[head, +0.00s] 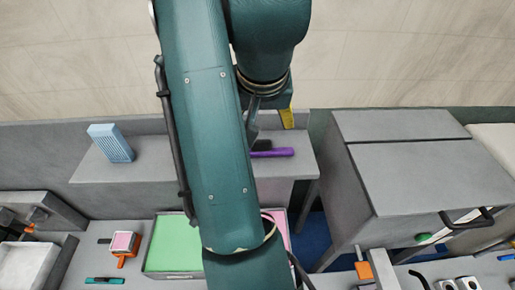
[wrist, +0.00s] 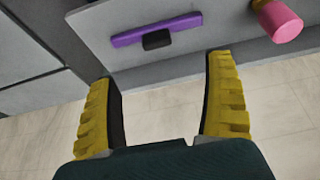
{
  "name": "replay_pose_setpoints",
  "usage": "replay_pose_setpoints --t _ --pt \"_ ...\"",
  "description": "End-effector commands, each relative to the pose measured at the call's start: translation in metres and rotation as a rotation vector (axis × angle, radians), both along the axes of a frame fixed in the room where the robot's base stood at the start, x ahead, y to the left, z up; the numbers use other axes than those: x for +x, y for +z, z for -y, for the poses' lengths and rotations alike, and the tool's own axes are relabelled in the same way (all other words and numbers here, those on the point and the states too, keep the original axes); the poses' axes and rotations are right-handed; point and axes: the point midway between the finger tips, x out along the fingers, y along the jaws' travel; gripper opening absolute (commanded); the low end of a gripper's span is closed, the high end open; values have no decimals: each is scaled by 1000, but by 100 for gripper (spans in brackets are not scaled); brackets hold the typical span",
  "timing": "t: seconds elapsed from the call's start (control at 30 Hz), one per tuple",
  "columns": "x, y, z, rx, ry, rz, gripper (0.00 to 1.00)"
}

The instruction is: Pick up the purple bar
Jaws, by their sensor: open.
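The purple bar (head: 274,153) lies on a grey ledge (head: 215,165) in the head view, its left part hidden behind my arm. In the wrist view the purple bar (wrist: 180,25) lies slightly slanted, with a small black block (wrist: 157,40) against its near long side. My gripper (wrist: 162,70) has two yellow ridged fingers spread wide apart. It is open and empty, with the bar beyond the fingertips. In the head view one yellow finger shows above the bar, and the rest of the gripper is mostly hidden by my arm.
A light blue perforated block (head: 112,143) stands on the ledge at left. A pink-ended cylinder (wrist: 278,18) sticks out at the wrist view's upper right. A large grey cabinet (head: 425,160) stands right of the ledge. A green-lined tray (head: 172,245) is in front.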

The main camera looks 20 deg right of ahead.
Motion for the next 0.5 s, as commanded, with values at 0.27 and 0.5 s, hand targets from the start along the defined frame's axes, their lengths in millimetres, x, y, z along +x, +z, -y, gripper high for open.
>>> replay_pose_setpoints --t 0.27,0.5 --pt "19 -50 7 0 1 2 85" --pt "30 -76 11 0 1 3 85"
